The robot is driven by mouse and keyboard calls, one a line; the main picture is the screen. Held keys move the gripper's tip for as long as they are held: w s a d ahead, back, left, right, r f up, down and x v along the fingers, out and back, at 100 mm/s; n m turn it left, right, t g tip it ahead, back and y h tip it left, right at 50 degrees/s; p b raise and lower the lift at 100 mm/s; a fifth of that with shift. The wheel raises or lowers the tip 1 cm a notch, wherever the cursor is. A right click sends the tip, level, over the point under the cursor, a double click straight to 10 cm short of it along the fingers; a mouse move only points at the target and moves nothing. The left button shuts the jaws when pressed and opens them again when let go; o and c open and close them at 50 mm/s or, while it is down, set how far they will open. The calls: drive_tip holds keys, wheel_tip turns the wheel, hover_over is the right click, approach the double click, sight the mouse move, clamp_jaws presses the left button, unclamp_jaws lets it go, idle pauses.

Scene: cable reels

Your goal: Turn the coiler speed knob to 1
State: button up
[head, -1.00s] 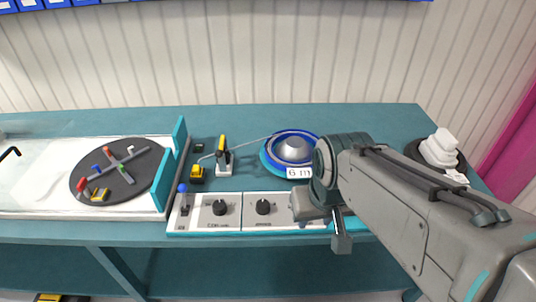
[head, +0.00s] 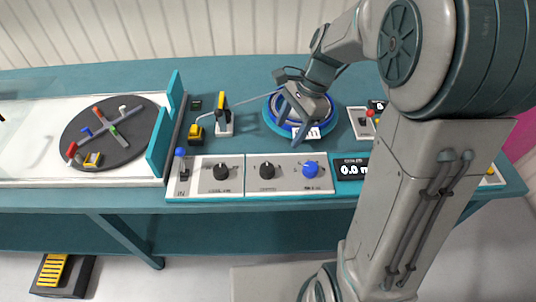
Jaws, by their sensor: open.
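A white control panel (head: 245,188) lies along the front of the bench. It has a blue-tipped lever (head: 181,165) at its left end, a left black knob (head: 221,172), a middle black knob (head: 267,171) and a blue knob (head: 310,169). The labels under the knobs are too small to read, so I cannot tell which is the coiler speed knob or its setting. My gripper (head: 296,120) is open behind the panel, over the blue reel (head: 272,120), apart from the knobs. My wrist hides part of the reel.
A black display (head: 351,170) right of the panel reads 0.0 m. A dark turntable (head: 115,150) sits at left. A box with a red knob (head: 369,114) is at right, partly behind my arm.

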sight(268, 167)
drive_tip(key=x, duration=1.4)
drive_tip(key=shift+w+a+f+b, duration=0.1)
drive_tip(key=shift+w+b, duration=0.15)
drive_tip(key=shift+b, duration=0.1)
drive_tip(key=shift+m, duration=0.3)
drive_tip(key=c, duration=1)
